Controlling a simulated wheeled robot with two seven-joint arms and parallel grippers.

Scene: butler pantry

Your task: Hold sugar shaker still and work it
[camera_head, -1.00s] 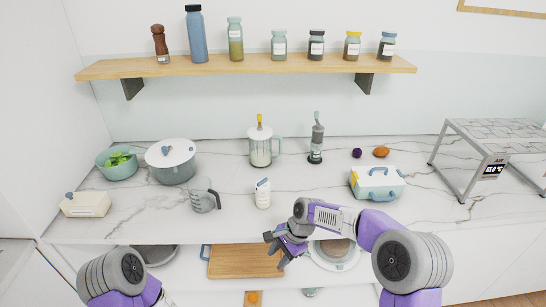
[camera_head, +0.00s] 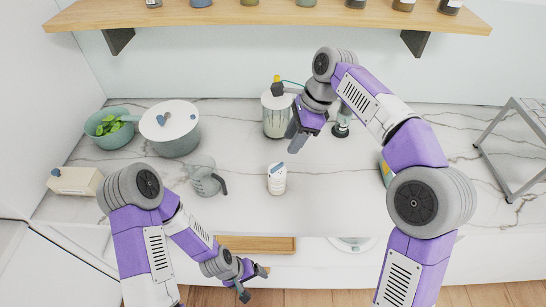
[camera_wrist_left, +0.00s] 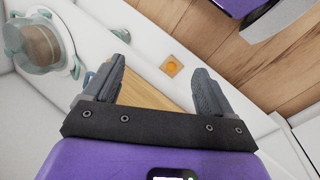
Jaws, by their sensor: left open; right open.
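The sugar shaker, seemingly the small white container with a dark top (camera_head: 277,178), stands upright on the marble counter near its front edge, touched by neither gripper. My right gripper (camera_head: 298,138) is open above the counter, behind and slightly right of the shaker in the picture, pointing down. My left gripper (camera_head: 255,282) is open and empty, low in front of the counter edge. Its two spread fingers (camera_wrist_left: 158,85) show in the left wrist view with nothing between them. The shaker is not seen in that view.
A grey measuring jug (camera_head: 203,176) stands left of the shaker. A lidded pot (camera_head: 171,130), green bowl (camera_head: 108,126) and cream box (camera_head: 75,181) are further left. A wooden board (camera_head: 260,244) lies below the counter edge.

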